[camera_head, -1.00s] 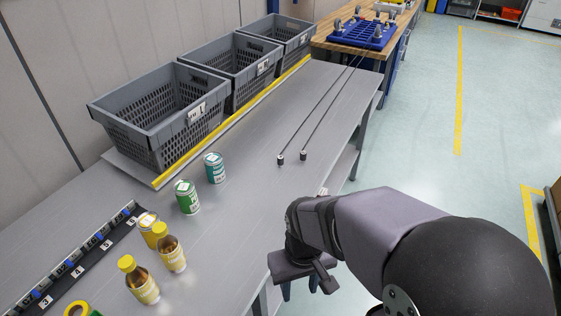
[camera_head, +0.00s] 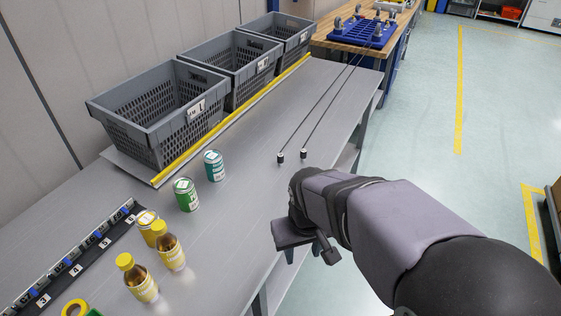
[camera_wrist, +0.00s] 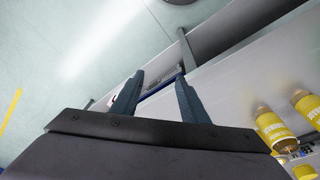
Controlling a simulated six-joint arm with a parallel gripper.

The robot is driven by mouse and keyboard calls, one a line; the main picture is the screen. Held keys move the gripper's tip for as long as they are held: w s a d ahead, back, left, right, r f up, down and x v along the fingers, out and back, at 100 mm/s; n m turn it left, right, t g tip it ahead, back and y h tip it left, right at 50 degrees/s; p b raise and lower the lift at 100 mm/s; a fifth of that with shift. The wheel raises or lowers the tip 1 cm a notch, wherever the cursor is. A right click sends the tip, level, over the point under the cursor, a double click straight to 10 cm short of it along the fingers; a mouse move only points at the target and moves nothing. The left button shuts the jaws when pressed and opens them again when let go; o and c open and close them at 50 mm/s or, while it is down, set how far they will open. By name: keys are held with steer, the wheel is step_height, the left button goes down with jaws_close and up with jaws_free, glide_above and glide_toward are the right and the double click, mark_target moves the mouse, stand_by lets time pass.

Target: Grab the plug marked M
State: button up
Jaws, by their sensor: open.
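Two small dark plugs, a left plug (camera_head: 281,159) and a right plug (camera_head: 303,155), stand on the grey table at the near ends of two thin dark cables. Any letter on them is too small to read, so I cannot tell which is M. My gripper (camera_head: 289,257) is at the table's right edge, nearer the camera than both plugs and apart from them. In the wrist view my gripper (camera_wrist: 160,78) has its two fingers apart with nothing held between them. I make out no plug in that view.
A green can (camera_head: 186,195), a teal can (camera_head: 214,166) and yellow-capped bottles (camera_head: 168,246) stand left of my gripper. Grey baskets (camera_head: 150,123) line the back behind a yellow strip (camera_head: 215,135). A blue rack (camera_head: 362,33) sits at the cables' far end. Table around the plugs is clear.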

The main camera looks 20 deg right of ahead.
steer(key=w+d+n+t+y+b, duration=0.1)
steer(key=w+d+t+b, duration=0.25)
steer(key=w, duration=0.65)
steer(key=w+d+t+b, duration=0.2)
steer(key=w+d+t, duration=0.25)
steer(key=w, duration=0.55)
steer(key=w+d+n+t+y+b, duration=0.1)
steer(key=w+d+t+b, duration=0.3)
steer(key=w, duration=0.7)
steer(key=n+t+y, duration=0.1)
steer(key=t+y, duration=0.2)
steer(key=t, duration=0.1)
glide_toward(282, 157)
steer(key=shift+w+d+p, duration=0.35)
steer(key=shift+w, duration=0.15)
steer(key=shift+x, duration=1.1)
steer(key=shift+w+a+r+p, duration=0.1)
steer(key=shift+w+a+p, duration=0.35)
steer(key=shift+w, duration=0.3)
steer(key=shift+w+a+r+p, duration=0.1)
steer(key=shift+w+a+p, duration=0.4)
steer(key=shift+w, duration=0.3)
steer(key=shift+w+f, duration=0.1)
steer(key=shift+w, duration=0.8)
